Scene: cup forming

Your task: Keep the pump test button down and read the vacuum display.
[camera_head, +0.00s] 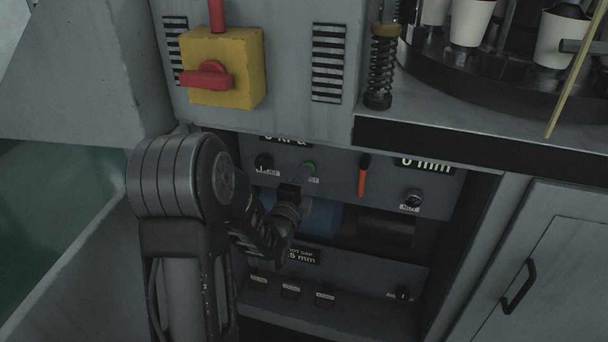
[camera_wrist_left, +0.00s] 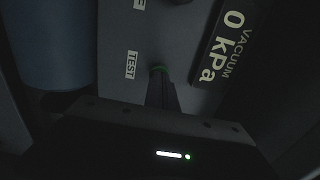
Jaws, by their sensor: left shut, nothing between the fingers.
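The test button shows as a green ring (camera_head: 309,167) on the dark panel inside the open bay. In the left wrist view the green ring (camera_wrist_left: 158,69) is beside the TEST label (camera_wrist_left: 130,65). My left gripper (camera_wrist_left: 159,80) is shut and empty, its fingertips over the ring and hiding most of the button. I cannot tell whether the button is pressed in. The vacuum display (camera_wrist_left: 222,45) reads 0 kPa in the left wrist view. In the head view the display (camera_head: 286,141) is partly cut off by the machine edge above. My right gripper is not in view.
A blue cylinder (camera_head: 322,216) lies below the panel, close to my left wrist. An orange-handled lever (camera_head: 363,176) and a 0 mm display (camera_head: 425,164) are to the right. A yellow box with a red switch (camera_head: 240,62) sits above. A closed cabinet door (camera_head: 550,270) borders the bay.

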